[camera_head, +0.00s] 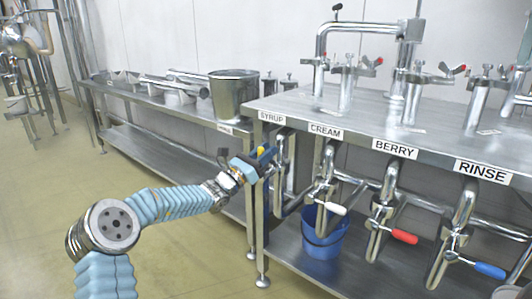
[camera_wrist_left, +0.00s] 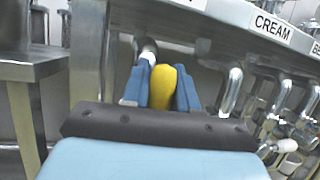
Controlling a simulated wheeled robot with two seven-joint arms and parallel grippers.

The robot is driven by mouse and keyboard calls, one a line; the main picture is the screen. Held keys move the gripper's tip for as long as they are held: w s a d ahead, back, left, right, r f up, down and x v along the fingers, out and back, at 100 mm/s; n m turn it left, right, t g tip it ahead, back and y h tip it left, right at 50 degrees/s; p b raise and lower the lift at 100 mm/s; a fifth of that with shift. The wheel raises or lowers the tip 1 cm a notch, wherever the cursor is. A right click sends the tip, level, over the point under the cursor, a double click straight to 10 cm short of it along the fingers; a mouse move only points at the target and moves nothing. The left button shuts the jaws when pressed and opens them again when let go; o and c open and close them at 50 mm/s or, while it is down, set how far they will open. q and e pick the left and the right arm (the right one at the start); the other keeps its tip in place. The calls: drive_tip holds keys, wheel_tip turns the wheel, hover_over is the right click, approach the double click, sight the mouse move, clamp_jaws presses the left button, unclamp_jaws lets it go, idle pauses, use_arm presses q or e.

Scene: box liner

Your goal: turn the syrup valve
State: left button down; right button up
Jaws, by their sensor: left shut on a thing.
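The syrup valve has a yellow handle (camera_wrist_left: 160,92), which sits between the two blue fingers of my left gripper (camera_wrist_left: 161,88) in the left wrist view. In the head view my left gripper (camera_head: 258,162) is at the valve pipe (camera_head: 281,150) under the SYRUP label (camera_head: 271,117), and only a little yellow shows between its fingers. The gripper is shut on the yellow handle. The fingers hide most of the valve body. My right gripper is not in view.
To the right, the cream valve has a white handle (camera_head: 331,208), the berry valve a red handle (camera_head: 404,237) and the rinse valve a blue handle (camera_head: 489,270). A blue bucket (camera_head: 320,238) stands on the lower shelf. A steel pot (camera_head: 234,95) stands on the table behind.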

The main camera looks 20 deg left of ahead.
use_arm(q)
drive_tip(key=shift+f, duration=0.15)
drive_tip(key=c, duration=1)
unclamp_jaws()
drive_tip(key=v, duration=1.4)
drive_tip(key=shift+b, duration=0.35)
drive_tip(key=shift+w, duration=0.1)
